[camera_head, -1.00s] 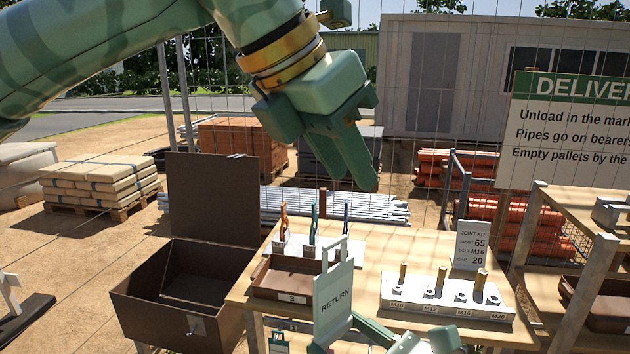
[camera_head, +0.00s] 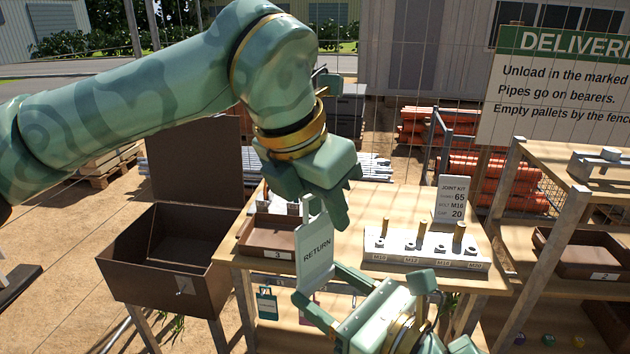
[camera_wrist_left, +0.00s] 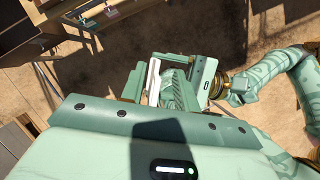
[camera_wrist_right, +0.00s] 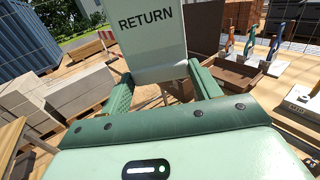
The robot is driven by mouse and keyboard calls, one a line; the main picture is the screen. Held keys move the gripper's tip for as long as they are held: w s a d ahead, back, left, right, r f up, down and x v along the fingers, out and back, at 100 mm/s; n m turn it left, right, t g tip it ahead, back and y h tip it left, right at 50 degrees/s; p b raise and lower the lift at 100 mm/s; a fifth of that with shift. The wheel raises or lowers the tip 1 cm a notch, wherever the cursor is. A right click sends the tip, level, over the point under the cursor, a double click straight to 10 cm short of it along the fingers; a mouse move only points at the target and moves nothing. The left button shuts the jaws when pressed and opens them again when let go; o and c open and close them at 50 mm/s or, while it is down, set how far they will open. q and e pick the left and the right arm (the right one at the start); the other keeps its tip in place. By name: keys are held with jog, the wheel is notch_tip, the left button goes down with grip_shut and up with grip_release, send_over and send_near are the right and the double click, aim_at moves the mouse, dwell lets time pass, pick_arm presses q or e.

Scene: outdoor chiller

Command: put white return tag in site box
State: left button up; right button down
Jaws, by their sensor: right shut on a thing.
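The white return tag (camera_head: 317,255) is a flat upright plate marked RETURN with a handle loop on top; it also fills the top of the right wrist view (camera_wrist_right: 152,45). My right gripper (camera_head: 333,293) is shut on its lower part and holds it in front of the workbench. My left gripper (camera_head: 345,205) is close above the tag and overlaps its upper right in the head view. Its fingers look apart in the left wrist view (camera_wrist_left: 162,88); contact with the tag cannot be told. The site box (camera_head: 150,282) is brown, open and looks empty, with its lid raised, left of the bench.
The wooden workbench (camera_head: 385,196) carries a brown tray (camera_head: 262,250) marked 3, a bolt block (camera_head: 425,262) and a joint kit sign (camera_head: 452,198). Small tags hang below its front edge. A shelf rack (camera_head: 565,215) stands at right.

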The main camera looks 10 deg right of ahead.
pick_arm(q)
jog(key=shift+f, duration=0.15)
jog(key=shift+d, duration=0.1)
grip_shut()
pick_arm(e)
jog(key=shift+c, duration=1.3)
grip_release()
